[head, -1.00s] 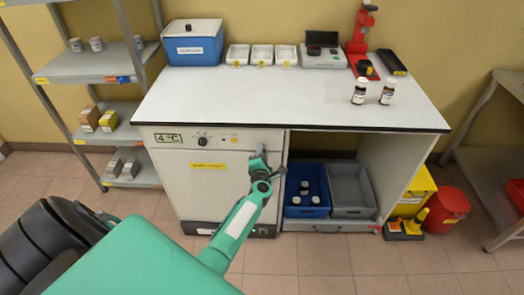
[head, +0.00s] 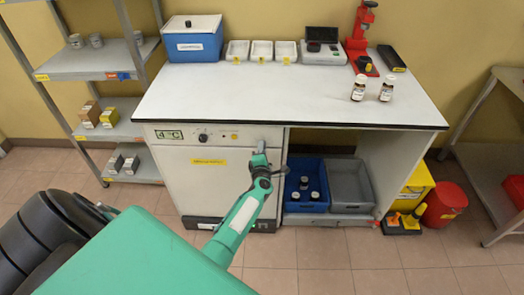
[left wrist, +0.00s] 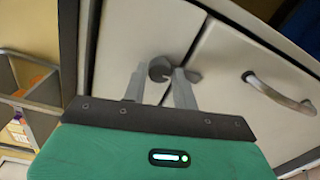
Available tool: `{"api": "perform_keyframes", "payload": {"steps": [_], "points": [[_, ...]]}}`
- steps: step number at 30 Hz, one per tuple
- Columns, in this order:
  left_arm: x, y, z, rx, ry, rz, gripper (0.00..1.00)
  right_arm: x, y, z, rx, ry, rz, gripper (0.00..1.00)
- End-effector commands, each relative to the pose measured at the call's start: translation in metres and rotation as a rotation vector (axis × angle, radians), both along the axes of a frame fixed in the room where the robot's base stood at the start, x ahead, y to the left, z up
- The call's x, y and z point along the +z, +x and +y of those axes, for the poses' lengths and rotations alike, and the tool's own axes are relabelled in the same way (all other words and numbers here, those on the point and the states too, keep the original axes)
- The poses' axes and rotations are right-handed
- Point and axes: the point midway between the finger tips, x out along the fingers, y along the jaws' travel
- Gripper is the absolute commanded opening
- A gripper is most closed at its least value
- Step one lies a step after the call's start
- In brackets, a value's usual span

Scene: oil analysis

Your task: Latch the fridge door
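The white fridge (head: 215,185) stands under the left part of the bench, its door looking flush with the front in the head view. My left gripper (head: 262,152) is at the upper right of the door. In the left wrist view its two fingers (left wrist: 160,85) are apart, pointing at the panel. A small dark round latch piece (left wrist: 159,68) sits between the fingertips, beside the panel seam. A dark piece lies by the right fingertip; I cannot tell if they touch. A metal bar handle (left wrist: 282,92) is to the right. My right gripper is not in view.
The blue crate (head: 306,207) and grey crate (head: 366,207) sit under the bench, right of the fridge. The bench top (head: 240,100) is clear at its front left. Two bottles (head: 373,90) stand at its right. A shelf rack (head: 85,68) is at the left.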

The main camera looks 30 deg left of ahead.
Motion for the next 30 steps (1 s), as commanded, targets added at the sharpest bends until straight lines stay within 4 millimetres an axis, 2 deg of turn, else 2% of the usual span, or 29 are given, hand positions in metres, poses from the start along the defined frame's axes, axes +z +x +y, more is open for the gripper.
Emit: {"api": "perform_keyframes", "payload": {"steps": [1,3,14,20,30], "points": [[-0.001,0.0,0.0,0.0,-0.001,0.001,0.39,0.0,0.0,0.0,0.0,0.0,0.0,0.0],[0.0,0.0,0.0,0.0,-0.001,0.001,0.47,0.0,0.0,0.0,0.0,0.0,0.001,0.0],[0.0,-0.005,-0.003,0.0,-0.002,0.0,0.47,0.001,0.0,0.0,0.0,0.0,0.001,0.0],[0.0,-0.031,-0.02,0.0,-0.005,0.0,0.47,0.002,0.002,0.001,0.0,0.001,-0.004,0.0],[0.002,-0.092,-0.056,0.001,-0.003,0.001,0.47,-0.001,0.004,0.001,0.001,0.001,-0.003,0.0]]}}
